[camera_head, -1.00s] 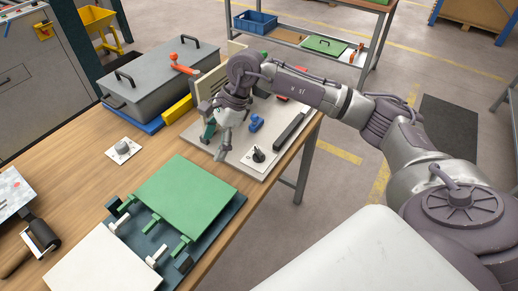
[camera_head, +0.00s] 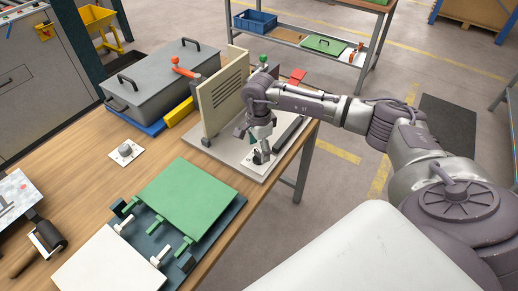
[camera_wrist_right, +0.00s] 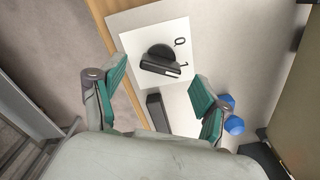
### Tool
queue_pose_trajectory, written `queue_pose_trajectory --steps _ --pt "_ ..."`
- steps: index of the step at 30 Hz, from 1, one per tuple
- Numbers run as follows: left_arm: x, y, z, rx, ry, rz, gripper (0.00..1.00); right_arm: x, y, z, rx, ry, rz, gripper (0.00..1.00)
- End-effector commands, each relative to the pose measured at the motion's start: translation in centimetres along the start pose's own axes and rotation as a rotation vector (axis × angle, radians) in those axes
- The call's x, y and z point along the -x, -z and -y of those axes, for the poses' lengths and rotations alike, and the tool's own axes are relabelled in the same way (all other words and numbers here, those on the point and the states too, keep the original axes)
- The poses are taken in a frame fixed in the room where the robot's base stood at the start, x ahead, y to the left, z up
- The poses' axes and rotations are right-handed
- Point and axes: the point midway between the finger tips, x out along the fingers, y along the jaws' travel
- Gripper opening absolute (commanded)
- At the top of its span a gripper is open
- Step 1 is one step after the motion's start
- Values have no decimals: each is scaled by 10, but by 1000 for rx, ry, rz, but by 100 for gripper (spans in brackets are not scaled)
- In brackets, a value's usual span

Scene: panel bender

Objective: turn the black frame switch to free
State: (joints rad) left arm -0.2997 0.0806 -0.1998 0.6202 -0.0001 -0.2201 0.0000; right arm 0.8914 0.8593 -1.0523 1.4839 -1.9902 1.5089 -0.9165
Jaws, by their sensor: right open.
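The black switch (camera_head: 259,157) is a dark knob on a small white plate near the front right of the light base plate (camera_head: 232,161). In the right wrist view the black knob (camera_wrist_right: 160,58) has a raised bar, lying nearly crosswise with a slight tilt. The marks beside it look like a round sign and a 1. My right gripper (camera_head: 262,147) hangs just above the switch. In the right wrist view its green-padded fingers (camera_wrist_right: 160,85) are spread and empty, with the knob beyond and between them. I cannot tell whether they touch it. My left gripper is out of view.
A beige louvred panel (camera_head: 226,92) stands upright left of my right gripper. Blue knobs (camera_wrist_right: 233,124) lie near the right finger. A green sheet (camera_head: 187,196) lies in front on the table.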

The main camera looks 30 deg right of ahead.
Motion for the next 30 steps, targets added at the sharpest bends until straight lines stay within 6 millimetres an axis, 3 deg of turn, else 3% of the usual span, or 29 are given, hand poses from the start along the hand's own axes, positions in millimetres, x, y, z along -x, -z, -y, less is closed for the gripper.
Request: queue_pose_trajectory --steps 6,16,26,30 --pt "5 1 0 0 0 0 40 -20 0 0 -1 0 0 75" --pt "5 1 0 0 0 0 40 -23 0 0 0 1 1 73" --pt "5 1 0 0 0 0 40 -22 0 0 -1 1 1 18" --pt "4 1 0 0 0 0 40 -22 0 1 2 2 1 15"
